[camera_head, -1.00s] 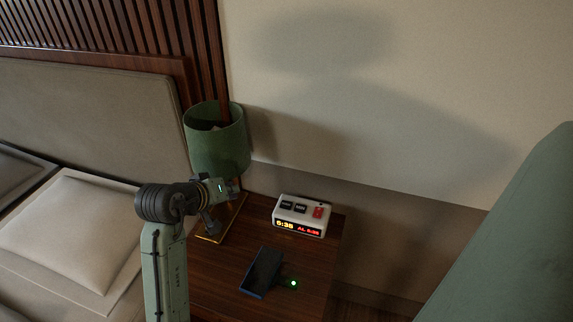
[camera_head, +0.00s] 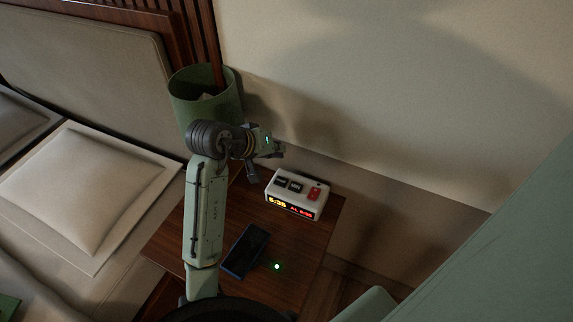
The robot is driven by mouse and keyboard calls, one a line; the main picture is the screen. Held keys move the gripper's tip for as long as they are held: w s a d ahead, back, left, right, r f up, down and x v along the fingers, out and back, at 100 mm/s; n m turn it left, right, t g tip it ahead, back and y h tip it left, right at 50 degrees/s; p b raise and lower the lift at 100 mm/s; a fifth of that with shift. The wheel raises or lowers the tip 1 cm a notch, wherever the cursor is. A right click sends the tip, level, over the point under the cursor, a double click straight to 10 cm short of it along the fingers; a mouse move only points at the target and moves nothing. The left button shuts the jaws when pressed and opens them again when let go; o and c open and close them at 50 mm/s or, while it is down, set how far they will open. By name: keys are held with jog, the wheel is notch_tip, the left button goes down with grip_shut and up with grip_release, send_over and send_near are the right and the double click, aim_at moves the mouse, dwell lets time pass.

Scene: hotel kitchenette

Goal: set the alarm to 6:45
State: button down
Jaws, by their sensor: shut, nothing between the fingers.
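The white alarm clock (camera_head: 297,195) stands on the nightstand. Its front shows an amber time and a red alarm reading beginning "AL"; the alarm digits are too small to read surely. Two dark buttons (camera_head: 288,184) and a red button (camera_head: 314,193) are on its top. My gripper (camera_head: 281,150) is shut and empty. In the picture it lies above and left of the clock, apart from it and beside the lamp. Its fingertips are small and hard to make out.
The green lamp (camera_head: 205,100) stands at the back left of the nightstand (camera_head: 205,225). A dark phone (camera_head: 245,251) lies in front of the clock, near a small green light (camera_head: 277,266). The bed with a cushion (camera_head: 95,190) is at left; the wall is behind.

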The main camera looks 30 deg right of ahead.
dwell(0.4)
jog(key=b, duration=0.7)
send_over(278, 180)
notch_tip(278, 180, down, 7)
jog(key=shift+f, duration=0.1)
jog(key=shift+f+b, duration=0.5)
jog(key=shift+f, duration=0.25)
dwell(0.3)
jog(key=shift+f, duration=0.45)
jog(key=shift+f+b, duration=0.35)
jog(key=shift+b, duration=0.05)
dwell(0.4)
dwell(0.4)
jog(key=shift+r+p, duration=0.75)
jog(key=shift+p, duration=0.1)
